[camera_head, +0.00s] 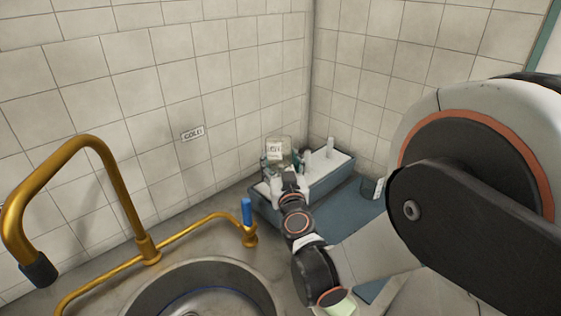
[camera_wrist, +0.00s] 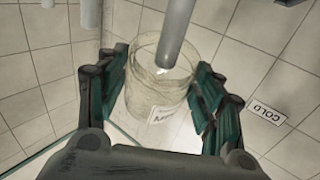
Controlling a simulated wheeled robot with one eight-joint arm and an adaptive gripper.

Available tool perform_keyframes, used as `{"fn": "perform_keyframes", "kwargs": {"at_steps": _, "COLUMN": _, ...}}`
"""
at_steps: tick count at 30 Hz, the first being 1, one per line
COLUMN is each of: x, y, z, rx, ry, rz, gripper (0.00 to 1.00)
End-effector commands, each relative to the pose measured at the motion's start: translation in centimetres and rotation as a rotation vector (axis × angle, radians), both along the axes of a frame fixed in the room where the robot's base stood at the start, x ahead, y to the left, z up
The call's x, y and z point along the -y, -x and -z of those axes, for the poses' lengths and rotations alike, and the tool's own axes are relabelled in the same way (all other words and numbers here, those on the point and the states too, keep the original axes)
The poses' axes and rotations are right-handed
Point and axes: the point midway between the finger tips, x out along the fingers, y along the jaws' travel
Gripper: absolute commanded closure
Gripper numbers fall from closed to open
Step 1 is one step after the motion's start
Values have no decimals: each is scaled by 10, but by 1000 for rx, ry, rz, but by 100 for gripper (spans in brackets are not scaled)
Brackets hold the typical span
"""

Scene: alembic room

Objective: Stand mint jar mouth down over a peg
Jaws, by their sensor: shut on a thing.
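The mint jar (camera_head: 278,148) is clear glass with a pale label, held above the left end of the rack in the head view. In the wrist view the jar (camera_wrist: 140,95) sits between the two green-padded fingers of my gripper (camera_wrist: 160,85), which is shut on it. Its open rim faces the top of that inverted view, so the mouth points down. A grey peg (camera_wrist: 176,35) overlaps the mouth; I cannot tell if its tip is inside or in front. In the head view my gripper (camera_head: 277,170) partly hides the jar and that peg.
The blue-grey rack (camera_head: 318,189) with a white top stands in the wall corner. Another pale peg (camera_head: 330,147) rises to the right. A brass pipe with a blue handle (camera_head: 246,211) and a sink (camera_head: 190,275) lie left. A COLD sign (camera_head: 193,133) is on the wall.

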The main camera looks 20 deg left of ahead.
Motion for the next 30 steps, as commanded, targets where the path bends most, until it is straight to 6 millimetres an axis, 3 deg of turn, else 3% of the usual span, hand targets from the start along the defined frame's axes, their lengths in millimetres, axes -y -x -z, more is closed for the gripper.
{"fn": "perform_keyframes", "kwargs": {"at_steps": 12, "x": 0, "y": 0, "z": 35, "rx": 0, "ry": 0, "rz": 0, "gripper": 71}}
{"fn": "perform_keyframes", "kwargs": {"at_steps": 28, "x": 0, "y": 0, "z": 43, "rx": 0, "ry": 0, "rz": 0, "gripper": 71}}
{"fn": "perform_keyframes", "kwargs": {"at_steps": 29, "x": 0, "y": 0, "z": 43, "rx": 0, "ry": 0, "rz": 0, "gripper": 35}}
{"fn": "perform_keyframes", "kwargs": {"at_steps": 30, "x": 0, "y": 0, "z": 43, "rx": 0, "ry": 0, "rz": 0, "gripper": 25}}
